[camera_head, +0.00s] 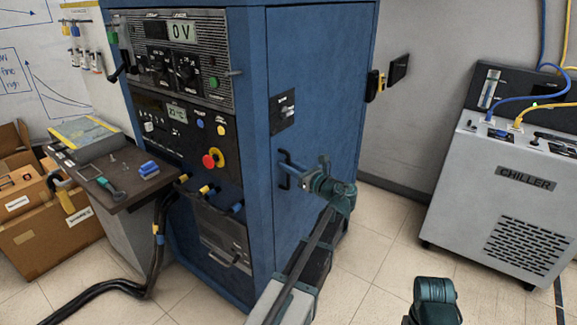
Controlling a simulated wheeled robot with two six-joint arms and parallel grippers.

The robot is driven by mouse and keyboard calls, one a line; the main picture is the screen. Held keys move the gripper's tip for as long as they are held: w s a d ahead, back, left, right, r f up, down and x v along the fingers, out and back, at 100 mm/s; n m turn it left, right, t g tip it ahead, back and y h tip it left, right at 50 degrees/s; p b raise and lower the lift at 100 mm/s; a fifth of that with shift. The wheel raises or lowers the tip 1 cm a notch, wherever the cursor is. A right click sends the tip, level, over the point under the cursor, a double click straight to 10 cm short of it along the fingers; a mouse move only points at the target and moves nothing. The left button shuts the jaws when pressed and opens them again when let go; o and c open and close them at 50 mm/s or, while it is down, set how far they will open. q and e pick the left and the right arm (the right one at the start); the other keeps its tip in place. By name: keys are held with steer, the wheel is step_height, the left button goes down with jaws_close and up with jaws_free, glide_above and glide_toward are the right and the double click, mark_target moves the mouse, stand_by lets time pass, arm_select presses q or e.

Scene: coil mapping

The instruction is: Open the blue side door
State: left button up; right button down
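The blue side door (318,95) is the right-hand face of the tall blue cabinet. It looks closed, flush with the frame. A dark handle (285,158) stands out from its left side at mid height. My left gripper (303,174) is at the handle, just to its right, and its fingers overlap the handle in the picture. I cannot tell whether the fingers touch the handle or are closed on it. Of my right arm only a teal part shows at the bottom right; its gripper is not in view.
A black latch-like piece (376,86) shows beyond the door's right edge, near the wall. A grey chiller (510,200) stands at the right, with clear tiled floor (385,215) between. A side shelf (125,187), cardboard boxes (45,225) and black cables (160,235) are at the left.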

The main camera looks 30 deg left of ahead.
arm_select(q)
jaws_close()
stand_by(1.2)
